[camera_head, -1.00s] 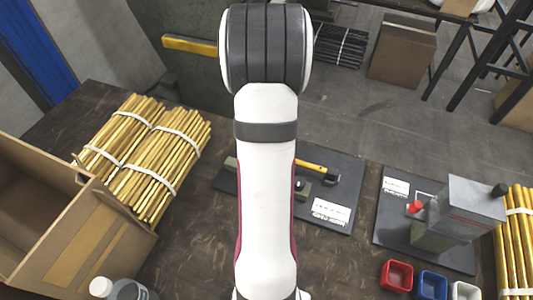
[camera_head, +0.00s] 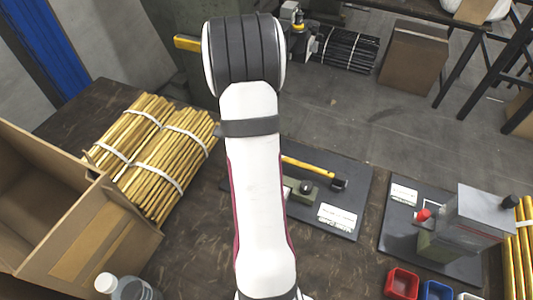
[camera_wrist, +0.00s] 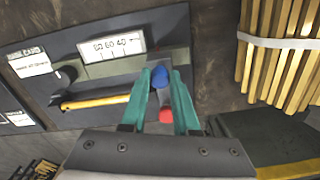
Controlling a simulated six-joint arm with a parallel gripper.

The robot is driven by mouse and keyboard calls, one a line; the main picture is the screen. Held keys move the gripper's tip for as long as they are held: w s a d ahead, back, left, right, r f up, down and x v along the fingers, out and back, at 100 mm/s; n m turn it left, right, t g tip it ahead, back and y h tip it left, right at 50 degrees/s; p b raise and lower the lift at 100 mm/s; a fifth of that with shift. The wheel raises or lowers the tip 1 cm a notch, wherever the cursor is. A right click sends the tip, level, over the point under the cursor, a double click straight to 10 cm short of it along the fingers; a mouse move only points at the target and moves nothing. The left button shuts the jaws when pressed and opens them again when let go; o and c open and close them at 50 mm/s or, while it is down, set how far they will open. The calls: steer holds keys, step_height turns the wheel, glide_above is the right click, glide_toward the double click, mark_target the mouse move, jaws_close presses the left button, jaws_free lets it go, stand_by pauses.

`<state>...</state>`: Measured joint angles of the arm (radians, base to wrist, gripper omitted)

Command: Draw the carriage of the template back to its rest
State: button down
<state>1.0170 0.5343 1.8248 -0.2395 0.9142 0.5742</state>
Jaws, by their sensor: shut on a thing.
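The template is a dark board (camera_wrist: 100,25) with a grey-green rail (camera_wrist: 120,68), a white scale plate (camera_wrist: 112,46) and a yellow-handled bar (camera_wrist: 95,102) in the wrist view. The board also shows in the head view (camera_head: 357,175), where my arm covers its left part. A blue knob (camera_wrist: 160,78) and a red knob (camera_wrist: 166,115) sit at the carriage, near the rail's right end in the wrist view. My gripper (camera_wrist: 165,80) is shut on the blue knob between its teal fingers; the red knob shows lower between them. The fingers hide part of the carriage.
Tied yellow stick bundles (camera_head: 160,150) and a cardboard box (camera_head: 85,230) stand on the left. A grey press (camera_head: 465,220) on its own board and small red (camera_head: 402,283) and blue (camera_head: 436,290) bins are on the right. Bare tabletop lies in front of the template.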

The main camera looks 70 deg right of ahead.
steer(key=shift+w, duration=1)
steer(key=c, duration=0.7)
jaws_free()
steer(key=shift+o, duration=0.2)
steer(key=shift+s+r, duration=0.1)
step_height(320, 180, up, 16)
